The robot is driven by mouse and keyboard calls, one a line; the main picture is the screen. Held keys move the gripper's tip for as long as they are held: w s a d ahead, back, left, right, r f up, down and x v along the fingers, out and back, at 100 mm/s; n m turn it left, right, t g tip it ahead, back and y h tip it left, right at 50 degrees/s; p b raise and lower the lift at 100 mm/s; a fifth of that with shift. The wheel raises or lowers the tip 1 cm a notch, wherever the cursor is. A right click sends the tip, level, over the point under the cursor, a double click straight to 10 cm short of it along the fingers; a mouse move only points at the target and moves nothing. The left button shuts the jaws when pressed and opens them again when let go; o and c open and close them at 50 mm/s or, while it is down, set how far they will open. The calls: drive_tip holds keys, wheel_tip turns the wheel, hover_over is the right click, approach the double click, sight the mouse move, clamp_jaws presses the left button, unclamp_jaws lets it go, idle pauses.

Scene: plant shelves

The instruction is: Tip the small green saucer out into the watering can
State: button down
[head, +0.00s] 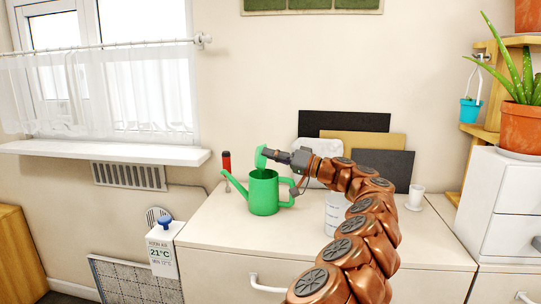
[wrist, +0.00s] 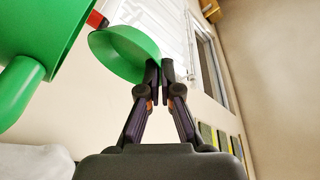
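The small green saucer (head: 261,157) is held tilted steeply, almost on edge, above the open top of the green watering can (head: 264,194). My gripper (head: 282,156) is shut on the saucer's rim from the right. In the wrist view the saucer (wrist: 125,52) shows at the fingertips of my gripper (wrist: 160,72), with the watering can (wrist: 28,45) at the left. The can stands upright on the cabinet top, spout to the left and handle to the right. I cannot see whether anything is in the saucer or inside the can.
A red-and-black tool (head: 227,163) stands behind the can's spout. White containers (head: 336,212) and a white cup (head: 415,196) are to the right, partly by my arm. Dark and tan boards (head: 345,122) lean on the wall. The cabinet top (head: 215,226) is clear at front left.

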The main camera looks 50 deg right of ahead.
idle(0.3)
wheel_tip(320, 180, up, 4)
drive_tip(key=n+g+h+p, duration=0.1)
drive_tip(key=n+g+h, duration=0.1)
drive_tip(key=g, duration=0.1)
drive_tip(key=n+g+h+p, duration=0.1)
drive_tip(key=n+g+h, duration=0.1)
drive_tip(key=g, duration=0.2)
drive_tip(key=shift+f+n+g+h, duration=0.15)
drive_tip(key=shift+n+g+h, duration=0.15)
drive_tip(key=shift+r+n+g+h+p, duration=0.1)
drive_tip(key=shift+r+n+g+h, duration=0.45)
drive_tip(key=shift+g+h, duration=0.45)
drive_tip(key=shift+r+n+g+h+p, duration=0.1)
drive_tip(key=shift+r+n+g+h, duration=0.4)
drive_tip(key=shift+g+h, duration=0.5)
drive_tip(key=shift+r+n+g+h+p, duration=0.1)
drive_tip(key=shift+r+n+g+h, duration=0.45)
drive_tip(key=shift+h, duration=0.65)
